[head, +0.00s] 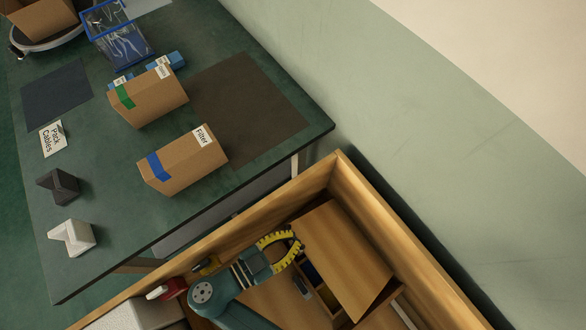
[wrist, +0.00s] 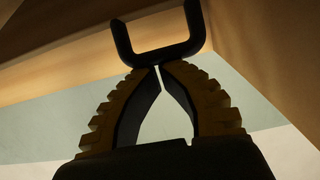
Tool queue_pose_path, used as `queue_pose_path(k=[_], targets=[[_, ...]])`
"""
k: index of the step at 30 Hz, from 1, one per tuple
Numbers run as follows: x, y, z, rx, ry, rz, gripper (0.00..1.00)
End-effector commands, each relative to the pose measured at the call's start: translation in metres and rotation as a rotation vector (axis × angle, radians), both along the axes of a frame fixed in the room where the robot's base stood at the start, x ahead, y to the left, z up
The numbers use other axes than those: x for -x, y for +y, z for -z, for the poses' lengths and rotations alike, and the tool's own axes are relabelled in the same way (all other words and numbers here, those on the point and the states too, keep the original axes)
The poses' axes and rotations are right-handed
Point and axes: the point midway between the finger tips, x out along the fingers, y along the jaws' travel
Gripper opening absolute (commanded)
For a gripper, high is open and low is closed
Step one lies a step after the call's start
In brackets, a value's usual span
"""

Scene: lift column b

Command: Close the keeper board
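A flat wooden board (head: 343,258), which looks like the keeper board, sits tilted over part of the wooden box in the head view. Below its left edge, compartments show. In the wrist view, a black U-shaped handle (wrist: 156,57) hangs from a wooden surface (wrist: 70,50). My gripper (head: 298,241) is at the board's upper left edge. In the wrist view, its yellow-padded fingers (wrist: 157,69) converge to a thin gap at the handle's crossbar. Nothing shows between them. Whether the tips touch the handle I cannot tell.
The box's wooden walls (head: 410,250) stand close around my arm. A green table (head: 110,230) lies to the left with two cardboard boxes (head: 184,160), a blue-edged bin (head: 120,38) and two notched blocks (head: 70,238). A pale green wall (head: 420,130) rises behind.

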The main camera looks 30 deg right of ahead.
Motion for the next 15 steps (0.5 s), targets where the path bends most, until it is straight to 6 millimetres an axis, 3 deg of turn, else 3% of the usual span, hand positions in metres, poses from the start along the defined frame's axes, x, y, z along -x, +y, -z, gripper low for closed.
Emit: queue_pose_path(k=[8, 15], targets=[[0.005, 0.017, 0.018, -0.001, 0.003, -0.002, 0.00], [0.005, 0.033, 0.047, -0.001, 0.002, -0.002, 0.00]])
